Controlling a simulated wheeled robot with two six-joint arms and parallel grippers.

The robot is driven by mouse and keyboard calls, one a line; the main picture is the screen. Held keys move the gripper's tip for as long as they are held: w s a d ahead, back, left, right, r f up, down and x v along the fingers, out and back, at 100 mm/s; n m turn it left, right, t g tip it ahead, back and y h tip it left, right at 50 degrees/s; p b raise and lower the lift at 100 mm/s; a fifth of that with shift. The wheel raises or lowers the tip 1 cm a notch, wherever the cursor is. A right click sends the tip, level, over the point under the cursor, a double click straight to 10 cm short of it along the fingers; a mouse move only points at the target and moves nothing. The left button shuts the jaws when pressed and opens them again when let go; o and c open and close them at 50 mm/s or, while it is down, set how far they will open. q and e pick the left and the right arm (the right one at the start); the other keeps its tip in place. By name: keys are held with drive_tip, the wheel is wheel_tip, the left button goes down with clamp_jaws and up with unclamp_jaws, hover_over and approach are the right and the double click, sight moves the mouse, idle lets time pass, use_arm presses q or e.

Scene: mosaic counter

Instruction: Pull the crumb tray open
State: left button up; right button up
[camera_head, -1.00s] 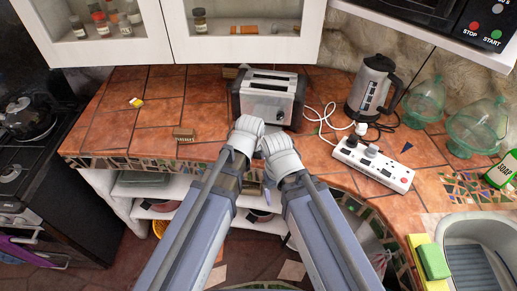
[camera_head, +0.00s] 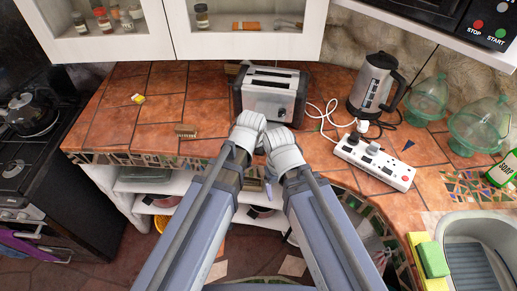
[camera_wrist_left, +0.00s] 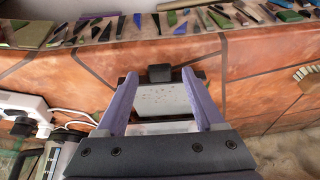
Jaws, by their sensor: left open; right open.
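The silver and black toaster (camera_head: 268,94) stands upright near the back of the counter in the head view. The crumb tray (camera_wrist_left: 160,98), a pale plate with dark specks, lies out over the tiles in the left wrist view, with a black handle (camera_wrist_left: 159,73) at its outer end. My left gripper (camera_wrist_left: 160,78) is open, with one lavender finger on each side of the tray and the handle near the fingertips. I cannot tell whether the fingers touch it. In the head view my arms hide the tray. My right gripper (camera_head: 268,188) is low beside the left forearm, mostly hidden.
A power strip (camera_head: 375,164) with cables and a kettle (camera_head: 374,86) stand right of the toaster. A small brown brush-like thing (camera_head: 186,131) lies to the left. The counter's mosaic front edge (camera_head: 130,158) is close. Tiles left of the toaster are mostly clear.

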use_arm(q)
drive_tip(key=p+v, duration=0.6)
drive_tip(key=v, duration=0.1)
drive_tip(key=shift+r, duration=0.1)
drive_tip(key=s+a+f+n+g, duration=0.1)
drive_tip(key=s+a+g, duration=0.15)
drive_tip(key=a, duration=0.55)
drive_tip(key=s+a+f+n+g, duration=0.1)
drive_tip(key=s+a, duration=0.2)
drive_tip(key=a, duration=0.4)
drive_tip(key=s+d+m+g+y, duration=0.1)
drive_tip(key=s+d+m+y, duration=0.1)
drive_tip(key=s+d, duration=0.4)
drive_tip(key=d+m, duration=0.1)
drive_tip(key=d, duration=0.4)
drive_tip(key=shift+f+m+b, duration=0.2)
drive_tip(key=shift+m+b, duration=0.2)
drive_tip(key=shift+s, duration=0.15)
